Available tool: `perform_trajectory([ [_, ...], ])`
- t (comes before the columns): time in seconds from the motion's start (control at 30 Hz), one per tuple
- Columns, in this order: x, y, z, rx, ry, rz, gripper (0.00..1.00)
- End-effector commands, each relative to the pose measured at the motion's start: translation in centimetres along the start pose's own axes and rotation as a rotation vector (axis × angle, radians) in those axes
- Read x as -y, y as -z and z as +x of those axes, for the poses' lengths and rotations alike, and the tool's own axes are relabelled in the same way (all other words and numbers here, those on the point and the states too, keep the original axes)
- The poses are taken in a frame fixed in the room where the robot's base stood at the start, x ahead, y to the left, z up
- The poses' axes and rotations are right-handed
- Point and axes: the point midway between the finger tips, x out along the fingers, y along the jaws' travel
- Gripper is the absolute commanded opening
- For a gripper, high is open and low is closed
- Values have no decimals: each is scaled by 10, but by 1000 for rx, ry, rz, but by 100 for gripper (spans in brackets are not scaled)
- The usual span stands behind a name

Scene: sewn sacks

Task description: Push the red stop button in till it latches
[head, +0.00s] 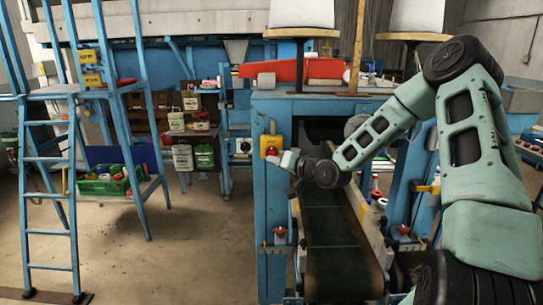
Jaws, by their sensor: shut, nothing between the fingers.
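The red stop button (271,151) sits on a yellow box (270,140) fixed to the blue upright at the left of the conveyor's mouth. My gripper (285,161) is shut and empty, reaching in from the right at the end of my green arm. Its tip is just right of and slightly below the button in the head view. The button's face is small here, and I cannot tell whether the tip touches it or how far in it stands.
A dark conveyor belt (335,245) runs below my gripper between blue frames. Red knobs stand low on its left (280,232) and right (404,230) sides. A blue ladder (48,185) and a shelf with a green crate (105,187) stand left. Floor between them is clear.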

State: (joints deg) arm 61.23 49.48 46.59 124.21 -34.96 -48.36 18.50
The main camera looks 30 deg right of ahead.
Motion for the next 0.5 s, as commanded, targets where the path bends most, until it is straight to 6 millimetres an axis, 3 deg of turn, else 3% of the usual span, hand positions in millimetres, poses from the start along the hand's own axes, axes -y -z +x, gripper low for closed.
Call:
perform_trajectory([
  [0.5,18,-19,-26,0,0,-1,0],
])
